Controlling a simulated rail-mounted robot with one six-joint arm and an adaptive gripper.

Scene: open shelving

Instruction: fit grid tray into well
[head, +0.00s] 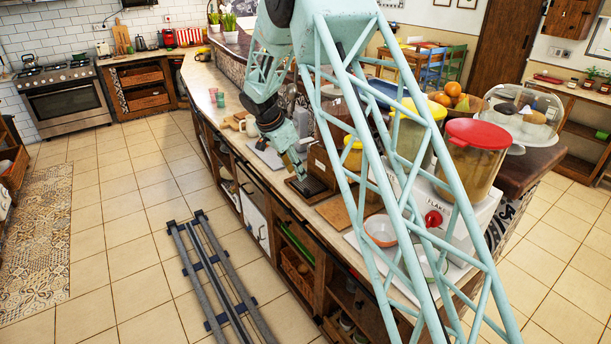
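My gripper (298,174) points down over the counter, at the near edge of a small dark slatted piece (315,186) that looks like the grid tray. The slatted piece lies low, at or just above a dark brown base (297,194) on the counter. At this size I cannot tell whether the gripper's fingers are open or closed on it. I cannot tell whether the piece is seated, tilted or held. The well is not clearly visible; it may be in the brown base, partly hidden by the gripper and the slatted piece.
A brown box-like body (322,160) stands just behind. A wooden board (335,214) and an orange-white bowl (380,231) lie toward the front. A pale slab (266,155) and mugs are farther back. Dispensers, one with a red lid (477,133), stand right. The floor left is clear beside rails (213,265).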

